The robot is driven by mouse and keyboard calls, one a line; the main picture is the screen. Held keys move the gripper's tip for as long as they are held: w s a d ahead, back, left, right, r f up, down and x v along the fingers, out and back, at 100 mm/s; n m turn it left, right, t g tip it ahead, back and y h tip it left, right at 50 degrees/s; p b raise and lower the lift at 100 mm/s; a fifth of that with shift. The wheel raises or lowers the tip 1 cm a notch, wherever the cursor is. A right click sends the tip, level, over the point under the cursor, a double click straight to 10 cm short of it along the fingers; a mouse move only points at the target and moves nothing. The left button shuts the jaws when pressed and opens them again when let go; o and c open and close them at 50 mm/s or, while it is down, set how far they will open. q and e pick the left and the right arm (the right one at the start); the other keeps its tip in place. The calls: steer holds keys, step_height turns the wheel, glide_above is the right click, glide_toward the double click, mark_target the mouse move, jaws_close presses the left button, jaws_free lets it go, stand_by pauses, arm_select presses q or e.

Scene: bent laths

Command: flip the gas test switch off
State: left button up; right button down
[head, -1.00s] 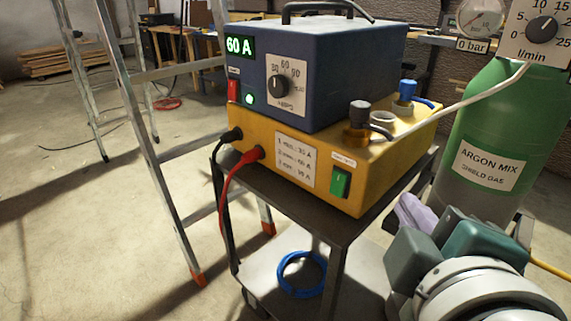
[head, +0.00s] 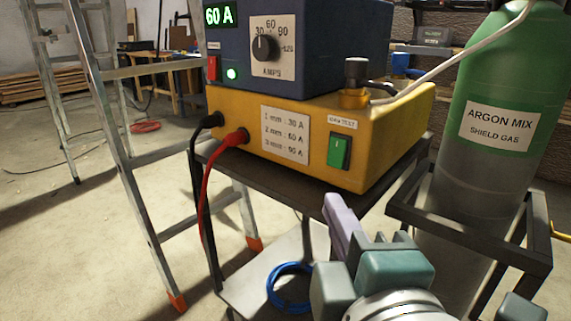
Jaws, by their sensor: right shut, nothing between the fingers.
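The gas test switch (head: 339,151) is a green rocker with a white mark near its top, on the front of the yellow box (head: 235,125). A small label (head: 342,123) sits just above it. My right gripper (head: 336,208) comes up from the bottom with lavender fingers, shut and empty. In the picture, its tip is below the switch, apart from it, and overlaps the cart's top edge. The switch is not covered. My left gripper is not in view.
A blue welder (head: 320,40) reading 60 A stands on the yellow box, on a dark cart (head: 285,185). Black and red cables (head: 205,190) plug in at the left. A green argon cylinder (head: 515,75) stands right; a ladder (head: 115,130) stands left.

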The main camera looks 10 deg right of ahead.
steer(key=b, duration=0.2)
glide_toward(337, 153)
steer(key=w+a+f, duration=0.2)
steer(key=w+a, duration=0.2)
steer(key=w+d, duration=0.2)
steer(key=shift+w+d, duration=0.2)
steer(key=shift+d, duration=0.15)
steer(key=shift+w+d, duration=0.25)
steer(key=shift+d, duration=0.15)
